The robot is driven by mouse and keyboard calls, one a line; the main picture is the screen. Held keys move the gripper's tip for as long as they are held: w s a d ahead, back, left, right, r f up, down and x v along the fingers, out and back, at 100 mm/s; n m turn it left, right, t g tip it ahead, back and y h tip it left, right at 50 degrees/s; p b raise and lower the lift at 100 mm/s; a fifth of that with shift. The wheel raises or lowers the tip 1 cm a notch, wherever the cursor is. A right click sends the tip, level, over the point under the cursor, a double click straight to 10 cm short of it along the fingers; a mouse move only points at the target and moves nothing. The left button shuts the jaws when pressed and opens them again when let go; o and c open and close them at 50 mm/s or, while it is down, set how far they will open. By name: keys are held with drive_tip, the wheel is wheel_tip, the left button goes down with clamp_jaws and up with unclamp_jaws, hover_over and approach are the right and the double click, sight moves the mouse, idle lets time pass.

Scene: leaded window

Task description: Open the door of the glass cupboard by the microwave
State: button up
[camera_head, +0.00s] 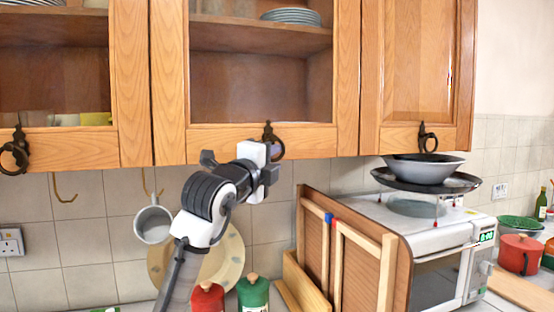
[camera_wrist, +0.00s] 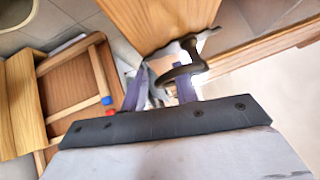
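The glass cupboard door (camera_head: 334,140) by the microwave (camera_head: 440,255) has a wooden frame, with plates behind its pane. It looks closed. Its dark ring handle (camera_head: 268,131) hangs at the bottom rail. My gripper (camera_head: 276,151) is raised at this handle and hides part of the ring. In the wrist view the two purple fingers of my gripper (camera_wrist: 161,90) stand apart. The dark curved handle (camera_wrist: 183,70) crosses the right finger and reaches toward the gap between them. I cannot tell whether the fingers touch it.
A solid wooden door (camera_head: 418,65) is to the right, another glass door (camera_head: 60,145) to the left. A pan and bowl (camera_head: 425,172) stand on the microwave. Wooden boards (camera_head: 345,250) lean beside it.

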drive_tip(key=shift+a, duration=0.1)
drive_tip(key=shift+c, duration=0.4)
clamp_jaws()
drive_tip(key=shift+s, duration=0.1)
